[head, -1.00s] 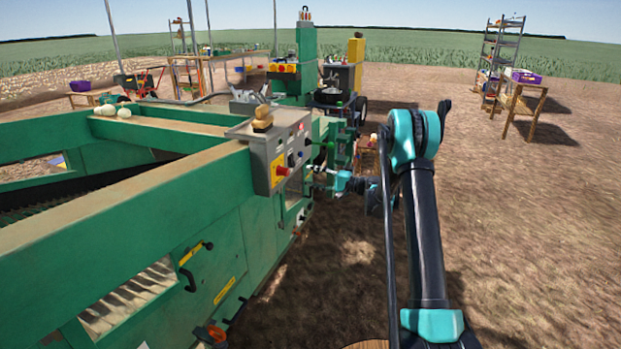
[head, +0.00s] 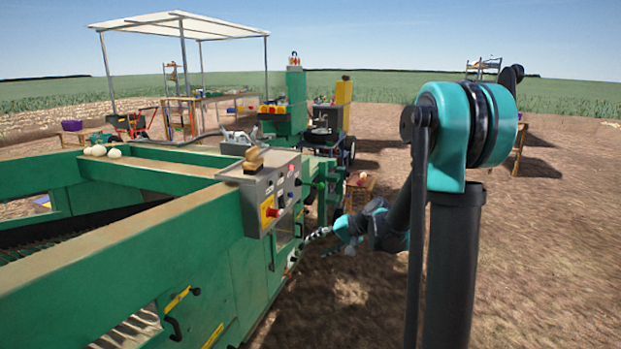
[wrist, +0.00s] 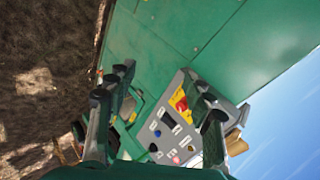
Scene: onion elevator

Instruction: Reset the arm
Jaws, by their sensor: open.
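My arm rises at the right of the head view and bends back toward the green machine (head: 120,255). The control panel (wrist: 180,125), with a red knob on yellow and several small buttons, shows beyond and between the fingers. The view is tilted, and I cannot tell the exact gap between the fingers and the panel.
A wooden-handled brush-like object (head: 253,160) and a grey item lie on top of the panel. Several onions (head: 100,151) sit on the machine's beam. A small wooden stand (head: 361,186) is beyond my gripper. Bare soil (head: 560,250) is open to the right.

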